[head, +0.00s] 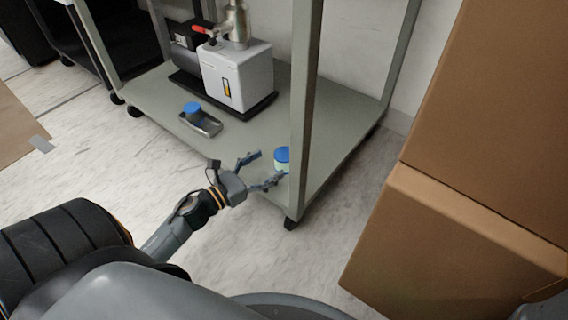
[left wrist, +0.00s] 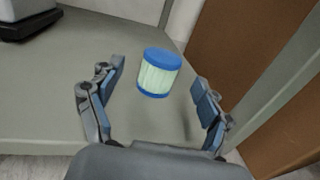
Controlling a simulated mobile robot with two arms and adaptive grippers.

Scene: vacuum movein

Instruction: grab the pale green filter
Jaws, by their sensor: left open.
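The pale green filter (left wrist: 158,76) is a short cylinder with blue ends. In the left wrist view it stands on the cart's lower shelf, beyond and between the open fingers. In the head view the filter (head: 282,160) is partly hidden by the cart's front post. My left gripper (head: 264,170) is open at the shelf's front edge, just left of the filter. In the left wrist view the gripper (left wrist: 156,105) shows its two fingers spread wide, with nothing between them touching. My right gripper is not in view.
The cart's lower shelf (head: 255,143) also bears a white vacuum pump (head: 238,76) and a small metal tray (head: 205,123) with a blue-topped item (head: 192,108). The cart's upright post (head: 303,110) is close to the gripper. Cardboard boxes (head: 450,240) stand at right.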

